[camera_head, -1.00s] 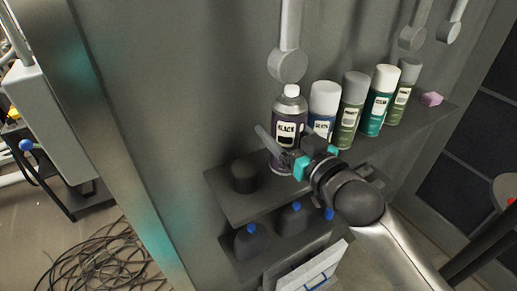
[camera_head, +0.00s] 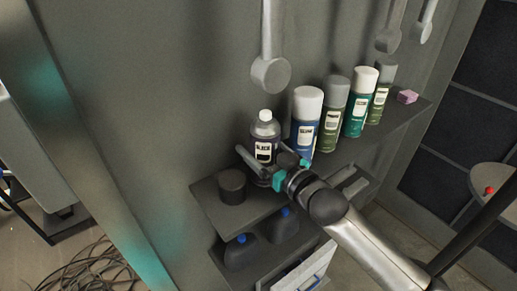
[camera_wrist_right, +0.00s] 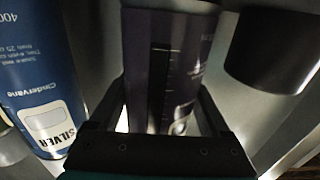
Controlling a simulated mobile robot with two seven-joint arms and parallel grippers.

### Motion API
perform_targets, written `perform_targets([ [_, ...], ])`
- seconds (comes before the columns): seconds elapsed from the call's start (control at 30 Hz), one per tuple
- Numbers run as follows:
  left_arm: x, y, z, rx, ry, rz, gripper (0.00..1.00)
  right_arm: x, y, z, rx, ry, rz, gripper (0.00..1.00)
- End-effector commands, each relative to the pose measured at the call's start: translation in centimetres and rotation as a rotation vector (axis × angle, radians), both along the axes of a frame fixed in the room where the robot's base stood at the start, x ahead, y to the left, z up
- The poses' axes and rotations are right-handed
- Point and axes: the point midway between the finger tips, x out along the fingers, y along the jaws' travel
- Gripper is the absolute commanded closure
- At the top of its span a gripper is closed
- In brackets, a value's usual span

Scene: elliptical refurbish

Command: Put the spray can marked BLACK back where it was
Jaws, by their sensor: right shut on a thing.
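The spray can marked BLACK (camera_head: 264,138), dark with a pale cap, stands upright at the left end of the row of cans over the shelf (camera_head: 225,212). My right gripper (camera_head: 267,162) is shut on its lower part. In the right wrist view the dark can (camera_wrist_right: 165,65) is between the two fingers (camera_wrist_right: 163,100). Its base is hidden behind the gripper, so I cannot tell whether it touches the shelf. The blue can marked SILVER (camera_head: 305,120) is close on its right and shows at the left in the wrist view (camera_wrist_right: 40,80). My left gripper is out of view.
A short dark cylinder (camera_head: 231,186) stands on the shelf left of the can. More spray cans (camera_head: 357,102) and a pink block (camera_head: 407,96) are to the right. Dark bottles with blue caps (camera_head: 242,250) sit on the lower shelf. Grey handled tools (camera_head: 270,74) hang above.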

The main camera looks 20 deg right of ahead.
Motion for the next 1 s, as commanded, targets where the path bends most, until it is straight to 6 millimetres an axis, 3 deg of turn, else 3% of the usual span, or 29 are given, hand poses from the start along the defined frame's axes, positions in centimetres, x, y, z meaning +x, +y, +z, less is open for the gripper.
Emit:
perform_targets([
  [0.37,0.06,-0.01,-0.14,0.000,-0.001,-0.001,1.00,0.02,0.02,-0.24,0.001,-0.006,0.001,1.00],
  [0.4,0.07,-0.01,-0.15,0.000,-0.001,-0.001,1.00,-0.01,0.02,-0.50,0.000,-0.001,0.000,0.18],
  [0.57,0.11,-0.01,-0.11,0.000,-0.002,-0.001,1.00,-0.01,0.02,-0.43,0.000,-0.001,0.001,0.00],
  [0.87,0.23,0.04,0.05,0.000,-0.004,-0.001,1.00,0.00,0.01,-0.10,-0.001,-0.001,0.000,0.00],
  [1.0,0.28,0.13,0.05,0.001,-0.004,-0.002,1.00,-0.93,-0.32,-0.20,0.000,0.001,0.001,0.00],
])
